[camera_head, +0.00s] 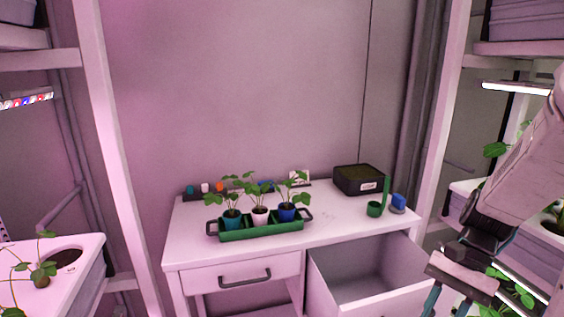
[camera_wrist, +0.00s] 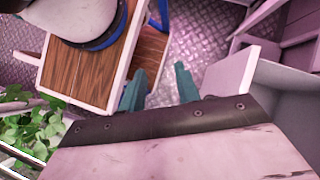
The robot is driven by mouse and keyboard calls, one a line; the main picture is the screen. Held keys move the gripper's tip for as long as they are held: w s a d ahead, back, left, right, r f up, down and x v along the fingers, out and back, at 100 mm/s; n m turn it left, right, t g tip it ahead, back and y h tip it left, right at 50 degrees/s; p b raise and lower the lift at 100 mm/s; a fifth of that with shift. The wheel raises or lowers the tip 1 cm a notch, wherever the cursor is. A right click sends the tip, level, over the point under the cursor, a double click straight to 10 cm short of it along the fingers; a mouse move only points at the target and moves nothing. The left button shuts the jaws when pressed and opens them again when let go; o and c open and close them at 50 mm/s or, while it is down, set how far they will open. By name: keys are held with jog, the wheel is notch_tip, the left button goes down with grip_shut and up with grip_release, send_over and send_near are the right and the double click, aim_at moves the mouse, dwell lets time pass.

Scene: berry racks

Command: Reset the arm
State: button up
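My arm (camera_head: 515,170) comes down along the right side of the head view, in front of the right rack. My gripper (camera_head: 449,303) points down near the bottom edge, to the right of the open drawer (camera_head: 335,298). Its two teal fingers are partly cut off there. In the wrist view my gripper (camera_wrist: 158,84) shows both fingers apart with nothing between them. Floor and the edge of a wooden surface (camera_wrist: 148,50) lie beyond the fingers.
A white desk (camera_head: 330,232) holds a green tray (camera_head: 262,233) with three potted plants, a black box (camera_head: 360,180) and a green cup (camera_head: 375,209). The open drawer juts out near my gripper. Racks stand on both sides; leaves (camera_wrist: 40,130) show at lower left in the wrist view.

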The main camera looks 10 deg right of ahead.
jog(key=s+a+r+n+t+h, duration=0.3)
jog(key=a+r+n+h, duration=0.3)
jog(key=a+r+n, duration=0.4)
notch_tip(320, 180, up, 2)
jog(key=shift+s+a+r+n+t, duration=0.15)
jog(key=shift+a+r+n+t, duration=0.1)
jog(key=shift+n+t, duration=0.7)
